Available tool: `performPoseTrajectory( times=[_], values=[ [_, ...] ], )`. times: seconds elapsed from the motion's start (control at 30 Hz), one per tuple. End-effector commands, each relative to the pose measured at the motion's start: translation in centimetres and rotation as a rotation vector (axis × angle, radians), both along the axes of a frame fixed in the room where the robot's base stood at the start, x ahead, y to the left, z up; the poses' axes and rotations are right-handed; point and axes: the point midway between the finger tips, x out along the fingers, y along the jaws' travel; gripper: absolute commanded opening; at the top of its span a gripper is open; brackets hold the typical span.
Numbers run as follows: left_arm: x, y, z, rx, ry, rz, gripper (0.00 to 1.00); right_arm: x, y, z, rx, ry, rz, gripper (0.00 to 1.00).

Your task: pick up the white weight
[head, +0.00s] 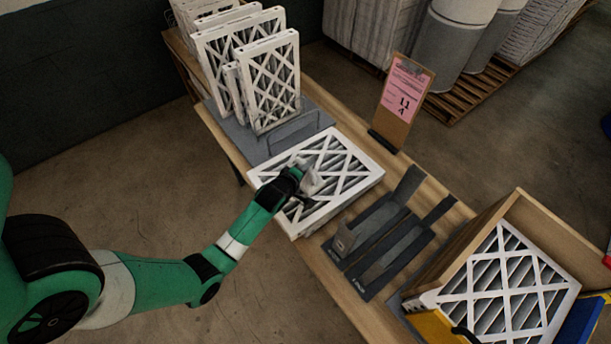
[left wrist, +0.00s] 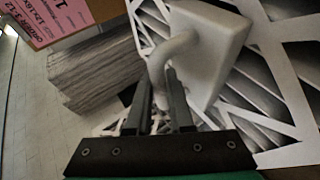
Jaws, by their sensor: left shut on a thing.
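The white weight (left wrist: 207,50) has a block body and a curved white handle. In the left wrist view my left gripper (left wrist: 160,85) is shut on that handle, with the block beside the fingers to the right. In the head view the white weight (head: 312,182) shows small at the tip of my left gripper (head: 297,178), over a flat white-framed filter (head: 340,150). I cannot tell whether the weight touches the filter. My right gripper is not in view.
Upright filters (head: 270,85) stand in a grey rack at the back left. A clipboard with a pink sheet (head: 403,90) stands behind the flat filter. Dark grey brackets (head: 375,240) lie to the right, then a wooden box (head: 550,215) holding a filter.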

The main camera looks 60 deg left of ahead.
Motion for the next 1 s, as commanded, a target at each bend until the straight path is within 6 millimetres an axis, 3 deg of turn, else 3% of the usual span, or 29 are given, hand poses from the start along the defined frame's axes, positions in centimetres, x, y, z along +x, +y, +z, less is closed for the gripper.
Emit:
performPoseTrajectory(
  times=[0.57, 1.0],
  values=[
    [0.0, 0.0, 0.0, 0.000, -0.001, 0.000, 0.00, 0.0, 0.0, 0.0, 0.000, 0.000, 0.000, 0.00],
    [0.2, 0.1, 1.2, 0.007, -0.012, -0.001, 0.00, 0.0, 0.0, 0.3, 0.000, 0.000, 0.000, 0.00]
  ],
)
